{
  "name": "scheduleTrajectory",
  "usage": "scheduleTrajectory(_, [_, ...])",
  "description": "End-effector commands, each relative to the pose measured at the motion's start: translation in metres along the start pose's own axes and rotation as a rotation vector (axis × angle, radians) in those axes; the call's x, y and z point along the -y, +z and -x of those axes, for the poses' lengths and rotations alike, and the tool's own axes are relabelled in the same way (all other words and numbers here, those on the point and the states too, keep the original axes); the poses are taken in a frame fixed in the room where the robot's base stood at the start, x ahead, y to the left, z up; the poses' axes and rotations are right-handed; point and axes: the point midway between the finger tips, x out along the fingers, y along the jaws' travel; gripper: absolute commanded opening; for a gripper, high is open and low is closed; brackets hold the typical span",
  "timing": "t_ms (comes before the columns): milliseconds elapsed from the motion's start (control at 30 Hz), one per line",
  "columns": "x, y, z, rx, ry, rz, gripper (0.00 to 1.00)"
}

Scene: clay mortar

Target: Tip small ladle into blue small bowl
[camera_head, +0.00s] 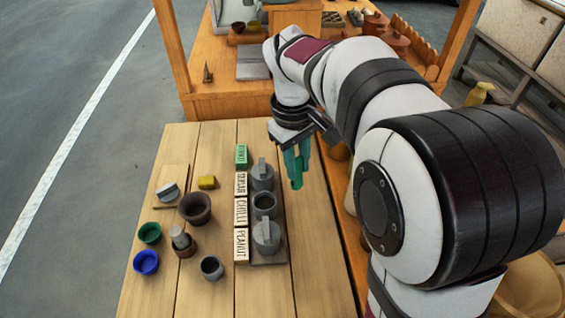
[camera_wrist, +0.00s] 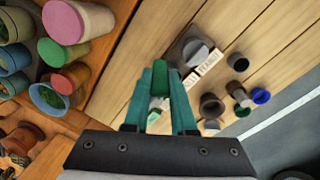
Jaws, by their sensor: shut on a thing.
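My gripper (camera_head: 296,178) has teal fingers and is raised over the right part of the wooden table, right of the pots. In the wrist view, the fingertips (camera_wrist: 162,80) are closed around a dark green piece (camera_wrist: 160,77), which I take to be the small ladle. Its shape and any contents are mostly hidden by the fingers. The blue small bowl (camera_head: 146,262) stands upright at the table's front left, well apart from my gripper. It also shows in the wrist view (camera_wrist: 261,96) at the right.
A green bowl (camera_head: 149,232), a dark brown bowl (camera_head: 195,208) and a grey cup (camera_head: 212,267) stand near the blue bowl. Grey pots (camera_head: 265,205) line a rack beside labels including CHILLI (camera_head: 241,211). A yellow block (camera_head: 207,182) lies behind.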

Motion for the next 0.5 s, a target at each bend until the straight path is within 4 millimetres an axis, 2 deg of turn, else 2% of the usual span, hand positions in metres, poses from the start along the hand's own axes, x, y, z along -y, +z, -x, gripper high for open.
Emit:
scheduleTrajectory(167, [0.007,0.006,0.018,0.008,0.003,-0.111,0.00])
scheduleTrajectory(367, [0.027,-0.013,0.020,-0.003,-0.006,0.050,0.00])
scheduleTrajectory(500, [0.045,-0.033,0.016,-0.017,-0.013,0.238,0.00])
